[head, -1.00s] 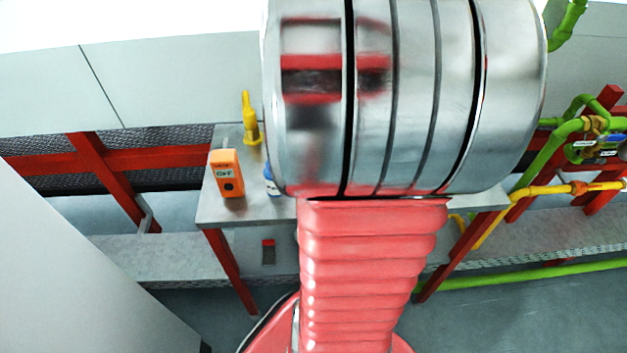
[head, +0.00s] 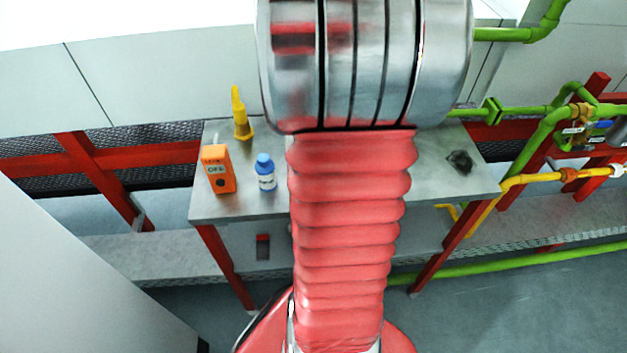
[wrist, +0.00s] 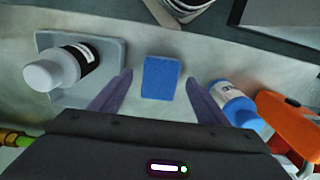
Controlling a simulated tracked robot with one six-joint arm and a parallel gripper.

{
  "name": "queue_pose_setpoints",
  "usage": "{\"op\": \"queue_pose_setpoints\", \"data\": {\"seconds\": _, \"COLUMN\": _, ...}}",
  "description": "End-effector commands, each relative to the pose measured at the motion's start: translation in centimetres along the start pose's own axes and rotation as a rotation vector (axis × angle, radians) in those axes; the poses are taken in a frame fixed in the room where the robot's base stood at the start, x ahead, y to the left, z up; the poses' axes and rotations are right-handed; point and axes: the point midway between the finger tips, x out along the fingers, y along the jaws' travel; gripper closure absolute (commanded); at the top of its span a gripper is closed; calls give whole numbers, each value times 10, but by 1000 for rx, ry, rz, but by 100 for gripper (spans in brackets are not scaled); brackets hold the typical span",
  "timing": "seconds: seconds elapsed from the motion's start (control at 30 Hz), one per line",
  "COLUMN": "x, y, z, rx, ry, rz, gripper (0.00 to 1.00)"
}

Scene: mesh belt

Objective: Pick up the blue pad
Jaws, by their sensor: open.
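The blue pad (wrist: 160,77) is a small flat blue block on the grey table, seen in the wrist view near the middle. My gripper (wrist: 160,92) is open, with one dark finger to each side of the pad in the picture. The fingers look apart from it, and I cannot tell how high they are above the table. In the head view the pad is hidden behind my arm.
A blue-capped bottle (wrist: 236,104) lies just right of my right finger in the picture; an orange box (wrist: 290,122) is beyond it. A white-capped dark bottle (wrist: 62,68) is on a grey tray (wrist: 112,52) at left.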

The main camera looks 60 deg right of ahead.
Motion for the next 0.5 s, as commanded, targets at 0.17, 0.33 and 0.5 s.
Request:
{"op": "queue_pose_setpoints", "data": {"seconds": 0.17, "x": 18, "y": 0, "z": 0, "rx": 0, "ry": -1, "rz": 0, "gripper": 31}}
{"op": "queue_pose_setpoints", "data": {"seconds": 0.33, "x": 19, "y": 0, "z": 0, "rx": 0, "ry": 0, "rz": 0, "gripper": 31}}
{"op": "queue_pose_setpoints", "data": {"seconds": 0.5, "x": 19, "y": 0, "z": 0, "rx": 0, "ry": 0, "rz": 0, "gripper": 31}}
